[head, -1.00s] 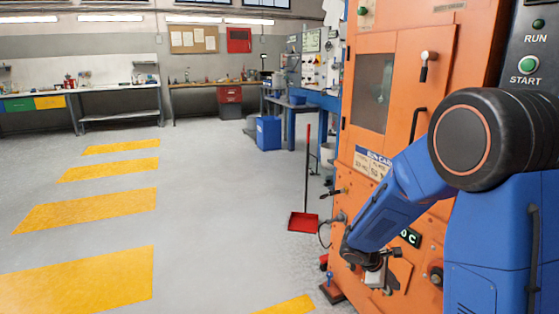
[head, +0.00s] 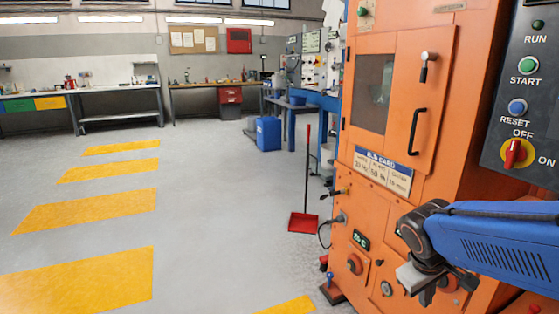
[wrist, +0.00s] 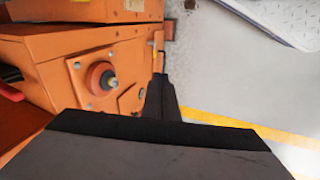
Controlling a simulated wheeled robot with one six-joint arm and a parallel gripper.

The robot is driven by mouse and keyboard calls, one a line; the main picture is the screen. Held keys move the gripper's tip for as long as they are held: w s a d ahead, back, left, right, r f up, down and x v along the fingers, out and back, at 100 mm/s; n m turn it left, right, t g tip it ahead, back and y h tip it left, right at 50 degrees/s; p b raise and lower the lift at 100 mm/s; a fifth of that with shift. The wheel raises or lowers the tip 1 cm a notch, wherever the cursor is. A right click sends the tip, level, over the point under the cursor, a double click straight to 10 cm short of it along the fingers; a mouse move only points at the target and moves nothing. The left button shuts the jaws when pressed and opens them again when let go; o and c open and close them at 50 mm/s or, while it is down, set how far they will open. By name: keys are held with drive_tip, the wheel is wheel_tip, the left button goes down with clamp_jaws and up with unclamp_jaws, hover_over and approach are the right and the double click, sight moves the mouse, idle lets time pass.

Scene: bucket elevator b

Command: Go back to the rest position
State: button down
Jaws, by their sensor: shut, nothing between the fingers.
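My gripper (head: 428,294) is at the lower right of the head view, in front of the lower part of the orange machine (head: 388,130). My blue arm reaches in from the right edge and partly hides the machine's lower right side. In the wrist view my dark gripper (wrist: 160,82) points past an orange panel with a round knob (wrist: 103,80). The fingers are shut and hold nothing. No contact with the machine is visible, though the exact gap cannot be told.
A control panel (head: 520,90) with START, RESET and a red OFF/ON switch (head: 514,153) stands at the right. A red dustpan (head: 303,222) is on the floor left of the machine. The grey floor with yellow markings is open at the left.

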drive_tip(key=s+a+r+m+t+y, duration=0.1)
drive_tip(key=s+a+r, duration=0.1)
drive_tip(key=s, duration=0.3)
drive_tip(key=s+a+r+m+t+y, duration=0.1)
drive_tip(key=s+a+r+m+y, duration=0.1)
drive_tip(key=s+a, duration=0.2)
drive_tip(key=shift+s+r+m+t+y, duration=0.3)
drive_tip(key=shift+s, duration=0.4)
idle(0.4)
